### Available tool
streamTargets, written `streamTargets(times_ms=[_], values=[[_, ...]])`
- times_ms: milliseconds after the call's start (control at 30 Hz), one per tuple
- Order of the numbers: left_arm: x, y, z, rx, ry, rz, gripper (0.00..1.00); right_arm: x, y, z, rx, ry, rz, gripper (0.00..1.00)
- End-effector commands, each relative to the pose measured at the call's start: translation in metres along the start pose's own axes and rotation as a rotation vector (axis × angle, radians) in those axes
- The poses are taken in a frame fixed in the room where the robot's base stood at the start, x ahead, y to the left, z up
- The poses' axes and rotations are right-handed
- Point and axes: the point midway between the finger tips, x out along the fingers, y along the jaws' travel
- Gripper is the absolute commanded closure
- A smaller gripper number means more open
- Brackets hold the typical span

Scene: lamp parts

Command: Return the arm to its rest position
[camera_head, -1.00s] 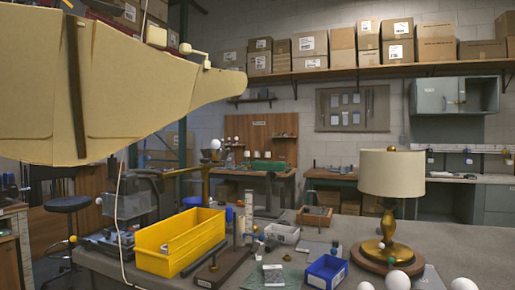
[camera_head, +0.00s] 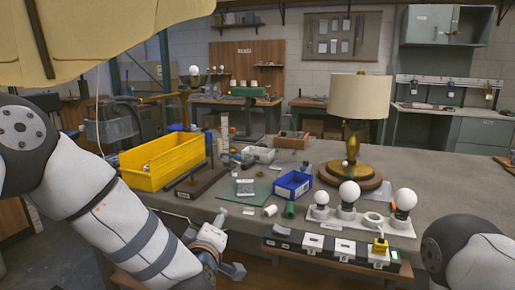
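My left arm (camera_head: 120,220) comes in from the left and reaches down to the table's front edge. Its gripper (camera_head: 231,243) is there, with two grey finger parts spread apart and nothing seen between them. My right arm (camera_head: 470,255) shows only as a dark and white link at the lower right corner; its gripper is out of view. The table lamp (camera_head: 361,97) stands upright on the table, its cream shade on a brass body and a round wooden base.
On the table are a yellow bin (camera_head: 163,165), a blue bin (camera_head: 293,185), a green mat (camera_head: 258,197) and a white holder (camera_head: 372,222) with several round bulbs. A switch strip (camera_head: 325,246) lies along the front edge. The table right of the lamp is clear.

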Motion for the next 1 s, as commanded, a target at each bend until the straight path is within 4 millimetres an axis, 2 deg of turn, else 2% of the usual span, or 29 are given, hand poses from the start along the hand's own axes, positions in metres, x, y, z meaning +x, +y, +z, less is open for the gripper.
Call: streamTargets(times_ms=[33, 67, 100, 167, 200, 267, 300, 367, 400, 433, 500, 600, 700, 800, 1000], values=[[-0.009, -0.043, 0.021, 0.09, -0.081, -0.068, 0.41, 0.0, 0.0, 0.0, 0.0, 0.001, 0.0, 0.64], [-0.017, -0.069, 0.033, 0.148, -0.135, -0.107, 0.41, 0.0, 0.0, 0.0, 0.0, 0.001, 0.0, 0.64], [-0.03, -0.104, 0.048, 0.222, -0.209, -0.16, 0.41, 0.0, 0.0, 0.0, 0.0, 0.001, 0.0, 0.64], [-0.055, -0.156, 0.068, 0.328, -0.325, -0.238, 0.41, 0.0, 0.0, 0.0, 0.0, 0.001, 0.0, 0.64], [-0.075, -0.189, 0.079, 0.394, -0.406, -0.288, 0.41, 0.0, 0.0, 0.0, 0.0, 0.001, 0.0, 0.64], [-0.11, -0.235, 0.092, 0.485, -0.531, -0.361, 0.41, 0.0, 0.0, 0.0, 0.0, 0.001, 0.0, 0.64], [-0.137, -0.265, 0.098, 0.542, -0.618, -0.409, 0.41, 0.0, 0.0, 0.0, 0.0, 0.001, 0.0, 0.64], [-0.181, -0.305, 0.105, 0.621, -0.754, -0.478, 0.41, 0.0, 0.0, 0.0, 0.0, 0.001, 0.0, 0.64], [-0.211, -0.328, 0.106, 0.666, -0.844, -0.519, 0.41, 0.0, 0.0, 0.0, 0.0, 0.001, 0.0, 0.64], [-0.233, -0.343, 0.106, 0.695, -0.908, -0.549, 0.41, 0.0, 0.0, 0.0, 0.0, 0.001, 0.0, 0.64], [-0.282, -0.369, 0.104, 0.751, -1.048, -0.605, 0.41, 0.0, 0.0, 0.0, 0.0, 0.001, 0.0, 0.64], [-0.334, -0.391, 0.098, 0.797, -1.196, -0.66, 0.41, 0.0, 0.0, 0.0, 0.0, 0.001, 0.0, 0.64], [-0.361, -0.399, 0.093, 0.817, -1.275, -0.686, 0.41, 0.0, 0.0, 0.0, 0.0, 0.001, 0.0, 0.64], [-0.368, -0.401, 0.092, 0.823, -1.297, -0.692, 0.41, 0.0, 0.0, 0.0, 0.0, 0.001, 0.0, 0.64], [-0.367, -0.401, 0.092, 0.822, -1.293, -0.691, 0.41, 0.0, 0.0, 0.0, 0.0, 0.001, 0.0, 0.64]])
